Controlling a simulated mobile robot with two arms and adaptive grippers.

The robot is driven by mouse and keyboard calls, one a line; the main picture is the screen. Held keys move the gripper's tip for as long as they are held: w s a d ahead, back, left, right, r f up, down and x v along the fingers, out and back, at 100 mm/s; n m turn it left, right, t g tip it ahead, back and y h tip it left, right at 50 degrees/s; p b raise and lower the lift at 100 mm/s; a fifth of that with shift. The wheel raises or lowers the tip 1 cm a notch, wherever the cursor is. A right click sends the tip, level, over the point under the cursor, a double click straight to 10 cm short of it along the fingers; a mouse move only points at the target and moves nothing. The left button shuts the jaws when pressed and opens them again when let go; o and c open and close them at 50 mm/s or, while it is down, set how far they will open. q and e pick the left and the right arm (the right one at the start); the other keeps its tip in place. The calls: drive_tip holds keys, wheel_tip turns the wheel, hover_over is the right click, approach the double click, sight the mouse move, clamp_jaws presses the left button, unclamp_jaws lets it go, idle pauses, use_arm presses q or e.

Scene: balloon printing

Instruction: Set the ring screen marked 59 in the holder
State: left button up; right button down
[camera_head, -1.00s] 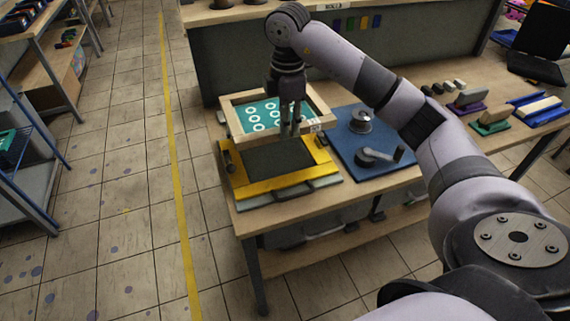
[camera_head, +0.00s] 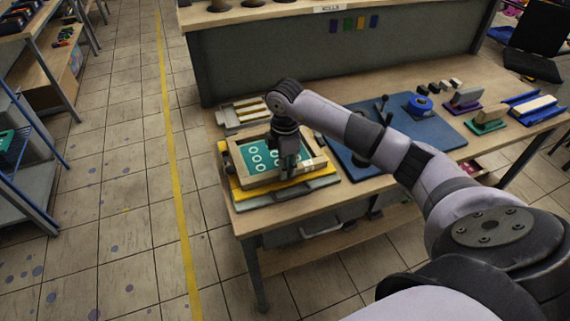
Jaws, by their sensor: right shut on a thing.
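The ring screen (camera_head: 240,161) is a wooden frame with a teal mesh bearing white rings. It lies roughly flat over the yellow holder (camera_head: 237,191), low on its bed, whose dark surface it hides. I cannot tell whether it is fully seated. A small white label shows at its right front corner, too small to read. My right gripper (camera_head: 289,172) points down and is shut on the screen's frame near that corner; the fingertips are partly hard to make out. My left gripper is out of view.
A slatted pale wooden rack (camera_head: 252,110) stands behind the holder. The table's front edge is close to the holder.

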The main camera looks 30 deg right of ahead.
drive_tip(key=shift+f+b, duration=0.3)
drive_tip(key=shift+f, duration=0.1)
drive_tip(key=c, duration=1.4)
unclamp_jaws()
drive_tip(key=shift+r, duration=0.1)
drive_tip(key=shift+r+p, duration=0.3)
wheel_tip(320, 180, up, 12)
drive_tip(key=b, duration=0.2)
drive_tip(key=shift+r+b, duration=0.1)
drive_tip(key=shift+b, duration=0.25)
